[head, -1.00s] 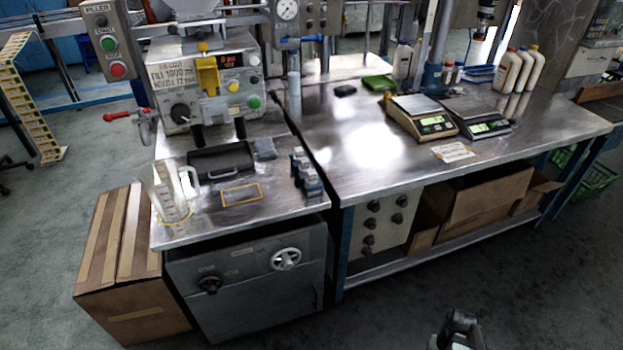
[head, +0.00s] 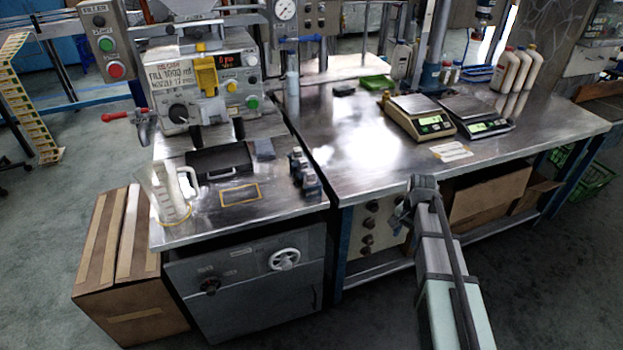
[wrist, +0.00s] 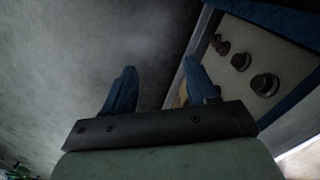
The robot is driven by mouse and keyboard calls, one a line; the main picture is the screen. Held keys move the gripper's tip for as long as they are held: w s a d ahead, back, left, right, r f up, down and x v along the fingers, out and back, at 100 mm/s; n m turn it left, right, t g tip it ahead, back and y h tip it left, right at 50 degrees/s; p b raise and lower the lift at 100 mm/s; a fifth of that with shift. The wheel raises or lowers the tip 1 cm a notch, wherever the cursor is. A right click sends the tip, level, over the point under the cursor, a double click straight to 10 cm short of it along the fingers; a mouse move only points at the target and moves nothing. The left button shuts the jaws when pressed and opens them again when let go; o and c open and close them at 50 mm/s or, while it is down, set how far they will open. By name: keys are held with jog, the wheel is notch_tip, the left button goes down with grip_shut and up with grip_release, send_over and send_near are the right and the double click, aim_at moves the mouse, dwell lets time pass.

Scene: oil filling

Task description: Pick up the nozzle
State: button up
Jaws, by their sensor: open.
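My gripper (wrist: 160,63) is open in the wrist view, with two blue fingers apart and nothing between them. In the head view my arm reaches up from the lower right, in front of the right-hand bench; I cannot make out its fingertips there. Several small dark upright pieces, which may be the nozzles (head: 304,174), stand in a row near the right edge of the left bench (head: 225,225). They are too small to tell apart. My gripper is away from them. The filling machine (head: 205,90) behind has a label mentioning a nozzle and 12 mm.
A clear jug (head: 165,195) stands at the left bench's front left, near a black tray (head: 219,161). Two scales (head: 418,115) sit on the right bench (head: 350,150). Under it, a panel with dark knobs (head: 368,223) also shows in the wrist view (wrist: 262,86). A carton (head: 125,260) stands at left.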

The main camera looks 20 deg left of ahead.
jog(key=w+a+r+m, duration=0.35)
jog(key=a+r, duration=0.95)
jog(key=a, duration=0.5)
jog(key=m, duration=0.2)
send_near(310, 172)
notch_tip(310, 172, down, 10)
grip_shut()
